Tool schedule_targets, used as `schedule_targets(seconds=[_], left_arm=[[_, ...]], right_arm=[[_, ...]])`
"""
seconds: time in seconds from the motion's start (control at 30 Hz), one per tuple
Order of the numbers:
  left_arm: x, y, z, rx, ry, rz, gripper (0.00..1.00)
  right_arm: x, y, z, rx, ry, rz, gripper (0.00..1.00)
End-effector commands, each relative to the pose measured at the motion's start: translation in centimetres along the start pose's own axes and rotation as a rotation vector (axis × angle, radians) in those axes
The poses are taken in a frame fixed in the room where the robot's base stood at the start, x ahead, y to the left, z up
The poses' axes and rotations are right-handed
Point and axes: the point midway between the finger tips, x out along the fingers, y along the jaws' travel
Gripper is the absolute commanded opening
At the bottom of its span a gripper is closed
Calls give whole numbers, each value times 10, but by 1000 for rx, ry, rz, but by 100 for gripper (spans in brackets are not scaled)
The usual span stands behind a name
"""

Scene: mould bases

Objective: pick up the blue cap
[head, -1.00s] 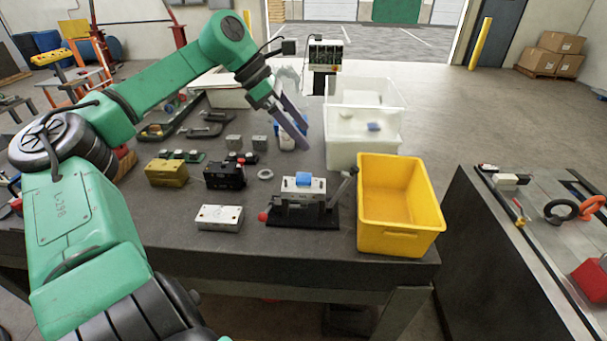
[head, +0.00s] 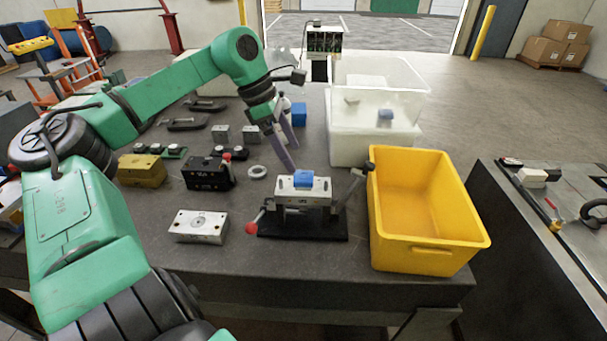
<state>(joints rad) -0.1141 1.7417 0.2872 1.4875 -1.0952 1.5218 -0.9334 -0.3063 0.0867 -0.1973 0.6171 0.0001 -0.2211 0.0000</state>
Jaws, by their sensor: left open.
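The blue cap (head: 303,178) sits on top of a light grey block (head: 289,188), which is held in a black fixture (head: 325,228) with a red-knobbed lever. My left gripper (head: 294,158) is open and empty. Its two long grey fingers point down, and their tips show just above and behind the blue cap, apart from it as far as I can tell. My right gripper is not in view.
A yellow bin (head: 428,251) stands right of the fixture, with white bins (head: 365,150) behind it. A metal plate block (head: 199,226), a black block (head: 207,173), a brass block (head: 142,171) and a ring (head: 257,172) lie left. Another blue piece (head: 299,113) stands behind the gripper.

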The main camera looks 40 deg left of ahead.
Motion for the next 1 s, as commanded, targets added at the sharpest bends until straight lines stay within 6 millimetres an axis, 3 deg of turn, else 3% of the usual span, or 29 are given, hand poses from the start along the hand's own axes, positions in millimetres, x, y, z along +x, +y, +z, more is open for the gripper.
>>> schedule_targets(seconds=[0.27,0.4,0.6,0.63,0.8,0.87,1.0], left_arm=[[38,2,-2,-2,3,-6,92],[61,3,-3,1,3,-1,92],[64,3,-3,1,0,1,92],[64,3,-3,1,0,1,89],[64,3,-3,0,0,1,24],[64,3,-3,0,0,1,5],[64,3,-3,0,0,1,4]], right_arm=[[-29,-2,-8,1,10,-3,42],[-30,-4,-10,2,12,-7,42],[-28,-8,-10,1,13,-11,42],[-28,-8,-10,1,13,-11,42],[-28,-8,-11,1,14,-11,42],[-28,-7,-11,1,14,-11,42],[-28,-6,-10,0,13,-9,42]])
